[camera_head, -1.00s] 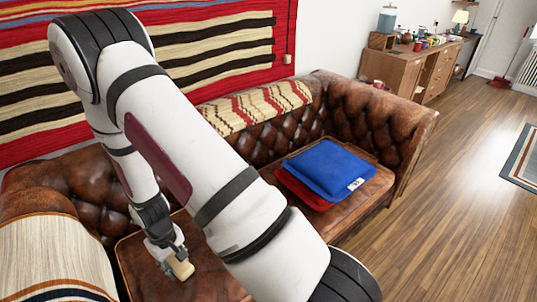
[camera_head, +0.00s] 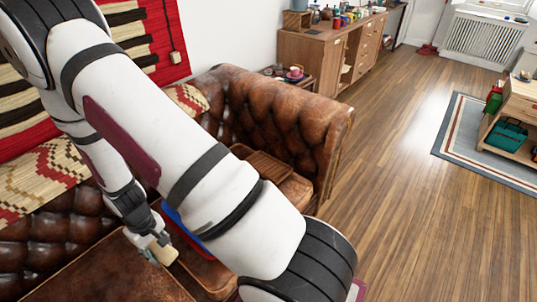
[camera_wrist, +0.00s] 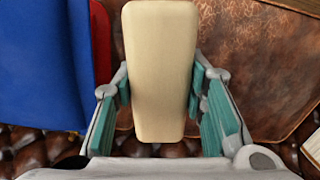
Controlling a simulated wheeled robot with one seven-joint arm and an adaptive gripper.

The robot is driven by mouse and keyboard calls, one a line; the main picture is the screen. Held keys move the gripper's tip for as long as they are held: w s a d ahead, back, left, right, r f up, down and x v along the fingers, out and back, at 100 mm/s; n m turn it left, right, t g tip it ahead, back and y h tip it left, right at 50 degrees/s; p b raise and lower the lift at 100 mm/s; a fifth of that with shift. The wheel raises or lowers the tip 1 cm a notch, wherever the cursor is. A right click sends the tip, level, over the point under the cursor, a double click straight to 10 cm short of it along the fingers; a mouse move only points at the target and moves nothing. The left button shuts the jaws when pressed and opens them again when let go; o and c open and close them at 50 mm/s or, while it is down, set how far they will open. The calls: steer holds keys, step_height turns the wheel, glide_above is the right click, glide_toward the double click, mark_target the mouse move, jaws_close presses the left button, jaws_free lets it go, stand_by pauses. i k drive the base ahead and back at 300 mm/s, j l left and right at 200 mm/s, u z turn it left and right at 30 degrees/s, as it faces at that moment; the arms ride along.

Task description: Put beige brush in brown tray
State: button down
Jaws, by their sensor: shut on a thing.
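The beige brush (camera_wrist: 160,70) is a smooth cream block with rounded edges, between the teal finger pads of my gripper (camera_wrist: 160,95). In the head view my gripper (camera_head: 152,243) is shut on the brush (camera_head: 165,252), above the brown leather sofa seat. The bristle side of the brush does not show. A brown ribbed flat thing (camera_head: 268,167) lies at the sofa's right end, partly hidden by my arm.
A blue cushion (camera_wrist: 40,65) with red beside it lies on the seat near my gripper. The tufted sofa arm (camera_head: 320,135) rises at the right. Beyond stand a small table with a pink cup (camera_head: 295,72) and a wooden sideboard (camera_head: 330,50).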

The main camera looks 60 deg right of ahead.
mark_target(267, 168)
steer(key=l+z, duration=0.3)
steer(key=l, duration=2.55)
